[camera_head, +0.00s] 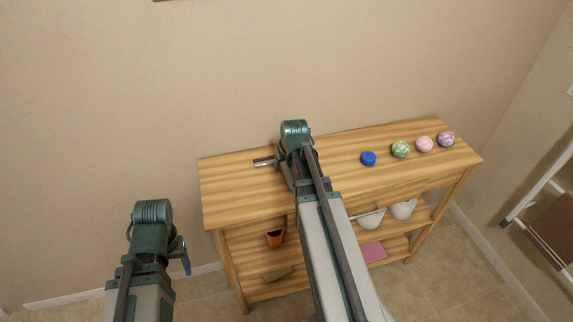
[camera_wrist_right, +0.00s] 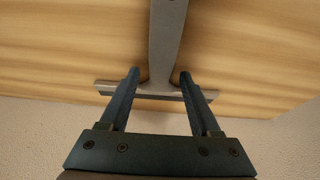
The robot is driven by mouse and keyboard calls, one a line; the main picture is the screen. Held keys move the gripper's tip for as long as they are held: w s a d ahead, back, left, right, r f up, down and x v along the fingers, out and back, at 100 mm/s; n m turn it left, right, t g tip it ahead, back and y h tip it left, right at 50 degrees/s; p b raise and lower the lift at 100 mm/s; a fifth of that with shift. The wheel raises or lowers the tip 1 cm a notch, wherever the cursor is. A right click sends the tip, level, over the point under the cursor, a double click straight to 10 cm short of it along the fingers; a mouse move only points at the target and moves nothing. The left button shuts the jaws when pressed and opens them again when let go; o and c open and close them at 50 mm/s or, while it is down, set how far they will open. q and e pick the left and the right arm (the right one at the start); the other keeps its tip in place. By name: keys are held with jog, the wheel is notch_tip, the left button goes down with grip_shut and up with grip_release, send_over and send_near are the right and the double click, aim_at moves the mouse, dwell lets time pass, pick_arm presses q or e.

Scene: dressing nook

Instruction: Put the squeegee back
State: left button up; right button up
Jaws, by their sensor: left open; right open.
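The grey squeegee lies on the wooden console table (camera_head: 230,190); in the right wrist view its handle (camera_wrist_right: 166,40) runs up the picture and its crossbar (camera_wrist_right: 150,92) lies across the fingertips. In the head view one end of the squeegee (camera_head: 264,162) shows left of my right wrist, which hides most of it. My right gripper (camera_wrist_right: 160,74) is open, with one finger on each side of the handle near the crossbar; I cannot tell whether they touch it. My left gripper (camera_head: 184,258) is open and empty, left of the table and away from it.
A blue round object (camera_head: 368,158) and green, pink (camera_head: 424,144) and purple marbled balls stand on the table's right half. The shelves below hold an orange cup (camera_head: 274,239), white pots (camera_head: 371,218) and a pink item (camera_head: 374,252). A wall is behind; the table's left top is clear.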

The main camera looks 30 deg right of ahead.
jog(key=p+v, duration=1.1)
jog(key=v, duration=0.1)
jog(key=shift+a, duration=0.1)
jog(key=s+a+n+g, duration=0.1)
jog(key=s+a, duration=0.3)
jog(key=a, duration=0.5)
jog(key=s+a+f+n+g, duration=0.1)
jog(key=s+a+n+g, duration=0.1)
jog(key=a, duration=0.8)
jog(key=s+a+n+g, duration=0.1)
jog(key=s+a+n, duration=0.2)
jog(key=s+a, duration=0.3)
jog(key=a, duration=0.4)
jog(key=shift+s+f+g, duration=0.25)
jog(key=shift+s+g, duration=0.1)
jog(key=shift+g, duration=0.05)
jog(key=shift+a, duration=0.1)
jog(key=shift+f+b, duration=0.6)
jog(key=shift+b, duration=0.05)
